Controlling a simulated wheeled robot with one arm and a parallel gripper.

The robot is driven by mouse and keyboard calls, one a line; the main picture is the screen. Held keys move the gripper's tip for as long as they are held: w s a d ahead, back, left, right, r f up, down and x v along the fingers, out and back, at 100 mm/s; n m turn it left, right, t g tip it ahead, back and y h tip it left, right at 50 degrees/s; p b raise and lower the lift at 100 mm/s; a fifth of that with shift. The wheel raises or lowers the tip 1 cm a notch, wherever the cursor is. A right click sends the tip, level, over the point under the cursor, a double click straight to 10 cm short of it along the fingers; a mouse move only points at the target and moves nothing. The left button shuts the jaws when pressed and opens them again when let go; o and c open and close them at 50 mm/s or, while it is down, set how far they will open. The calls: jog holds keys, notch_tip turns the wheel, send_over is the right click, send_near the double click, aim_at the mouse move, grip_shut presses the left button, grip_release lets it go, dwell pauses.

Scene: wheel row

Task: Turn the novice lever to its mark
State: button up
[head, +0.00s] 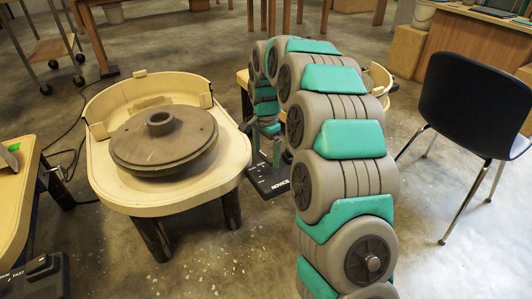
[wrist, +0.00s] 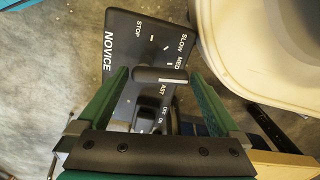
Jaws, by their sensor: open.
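The black control box marked NOVICE (head: 268,186) sits on the floor right of the middle pottery wheel; it also shows in the wrist view (wrist: 125,42). Its dark lever (wrist: 160,74) is a short bar with a white line, lying roughly across the box below the MED label, near the partly hidden FAST label. STOP and SLOW labels are toward the far end. My gripper (wrist: 157,70) is open, its green fingers on either side of the lever; contact is not clear. In the head view my gripper (head: 267,148) is over the box, and the lever is hidden.
The middle wheel (head: 150,205) stands close left of the box, its pale basin edge (wrist: 260,60) near my right finger. An ON/OFF switch is on the box's near end. Another control box (head: 38,275) is at lower left. A black chair (head: 475,105) stands right.

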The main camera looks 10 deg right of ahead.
jog(key=c, duration=1.1)
jog(key=shift+o, duration=0.2)
jog(key=n, duration=0.2)
jog(key=n+p, duration=0.1)
jog(key=shift+s+a+r+n, duration=0.2)
jog(key=shift+a+n, duration=0.1)
jog(key=shift+n, duration=0.1)
jog(key=n, duration=0.3)
jog(key=n+p, duration=0.1)
jog(key=shift+s+a+f+n, duration=0.1)
jog(key=shift+s+a+n, duration=0.15)
jog(key=shift+s+n, duration=0.1)
jog(key=n, duration=0.2)
jog(key=s+n, duration=0.1)
jog(key=n, duration=0.1)
jog(key=shift+a+p, duration=0.1)
jog(key=shift+p, duration=0.2)
jog(key=shift+s+n, duration=0.2)
jog(key=shift+n, duration=1.45)
